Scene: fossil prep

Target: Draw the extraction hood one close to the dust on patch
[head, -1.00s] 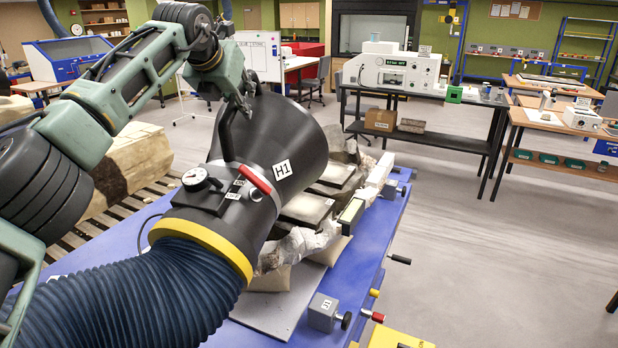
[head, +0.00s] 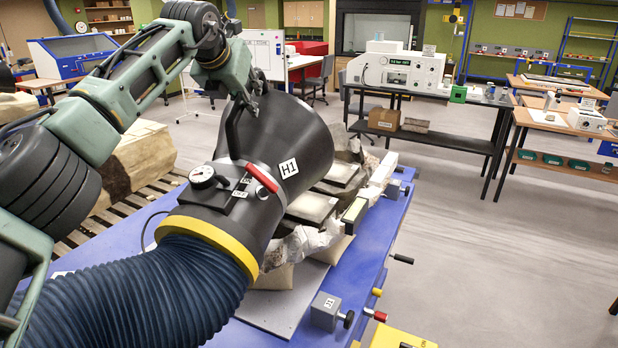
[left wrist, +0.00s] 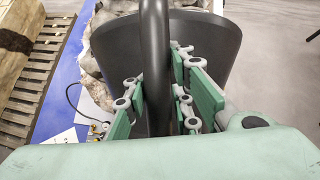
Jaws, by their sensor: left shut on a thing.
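The extraction hood (head: 300,125) is a wide black cone labelled H1. It has a yellow collar, a gauge, a red lever and a ribbed blue hose, and hangs tilted over the specimen (head: 305,243) on the blue table. My left gripper (head: 244,102) is shut on the hood's dark curved handle (head: 232,135). In the left wrist view the green finger pads of the gripper (left wrist: 158,105) lie on both sides of the handle (left wrist: 155,55). The dust patch cannot be made out; the hood hides part of the specimen. My right gripper is not in view.
The blue table (head: 385,225) carries a grey clamp block (head: 324,311) and projecting knobs along its right edge. A yellow box (head: 400,338) stands at the near edge. A pallet with a large block (head: 140,160) is at left. The floor to the right is open.

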